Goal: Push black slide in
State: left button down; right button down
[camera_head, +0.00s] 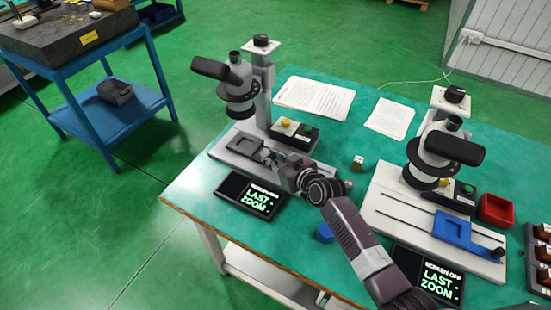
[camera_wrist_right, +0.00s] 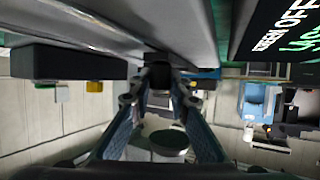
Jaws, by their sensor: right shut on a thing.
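The black slide (camera_head: 244,146) is a dark plate with a square recess, on the base of the left microscope (camera_head: 239,88). Its right end is hidden behind my right gripper (camera_head: 273,160). That gripper reaches in from the lower right and is shut on a dark piece at this end. In the right wrist view, the fingers (camera_wrist_right: 158,82) close around a small dark piece, which looks like the slide's knob. How far in the slide sits is hard to tell. My left gripper is not in view.
A screen (camera_head: 250,196) lies in front of the left base. The right microscope (camera_head: 440,155) has a blue slide (camera_head: 452,230). Papers (camera_head: 315,98) lie behind.

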jog(key=shift+a+r, duration=0.1)
jog(key=c, duration=2.3)
grip_release()
jog(key=o, duration=0.5)
jog(key=shift+w+a, duration=0.2)
jog(key=shift+s+d, duration=0.15)
jog(key=shift+d, duration=0.05)
jog(key=v, duration=1.1)
jog(key=shift+s+d, duration=0.15)
jog(key=shift+s, duration=0.15)
